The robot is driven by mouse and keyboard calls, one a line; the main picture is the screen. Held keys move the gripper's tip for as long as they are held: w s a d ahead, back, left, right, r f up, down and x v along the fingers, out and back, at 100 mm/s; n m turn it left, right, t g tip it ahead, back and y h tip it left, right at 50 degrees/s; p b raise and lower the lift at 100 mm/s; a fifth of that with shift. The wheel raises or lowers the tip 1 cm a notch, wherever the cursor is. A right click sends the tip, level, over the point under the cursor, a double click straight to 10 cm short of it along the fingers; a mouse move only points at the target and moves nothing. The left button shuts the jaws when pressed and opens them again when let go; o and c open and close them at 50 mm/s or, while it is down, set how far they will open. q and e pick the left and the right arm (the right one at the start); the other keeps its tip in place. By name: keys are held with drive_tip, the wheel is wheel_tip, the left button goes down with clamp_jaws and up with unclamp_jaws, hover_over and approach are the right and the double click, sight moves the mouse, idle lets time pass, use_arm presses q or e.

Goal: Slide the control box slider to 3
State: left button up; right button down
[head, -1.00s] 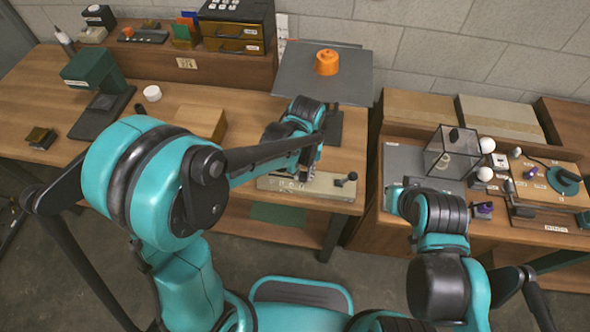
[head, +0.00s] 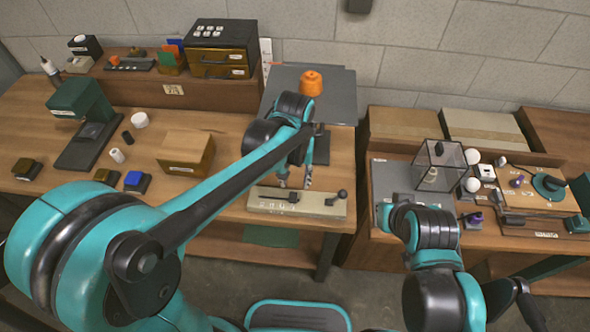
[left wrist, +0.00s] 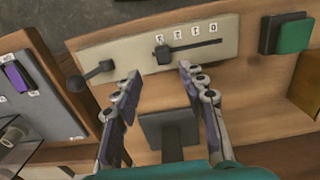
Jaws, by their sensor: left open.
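The control box (head: 312,205) is a pale, low box at the front edge of the left table. Its dark slider knob (head: 293,197) also shows in the left wrist view (left wrist: 163,54), at the left end of the dark slot (left wrist: 197,46) there. A round-headed lever (left wrist: 92,74) stands at the box's other end. My left gripper (head: 296,184) is open just above the box; in the left wrist view its fingertips (left wrist: 159,75) straddle the knob's line, apart from it. My right gripper is hidden.
Behind the left gripper stands a grey platform (head: 335,88) with an orange part (head: 312,83). A wooden block (head: 186,152) and a green stand (head: 84,115) lie to the left. The right table holds a clear case (head: 440,165). A gap separates the tables.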

use_arm(q)
drive_tip(key=shift+r, duration=2.35)
drive_tip(key=s+a+t, duration=0.7)
drive_tip(key=s+a, duration=0.2)
drive_tip(key=a, duration=0.5)
drive_tip(key=shift+s+a, duration=0.15)
drive_tip(key=shift+s, duration=0.25)
idle(0.5)
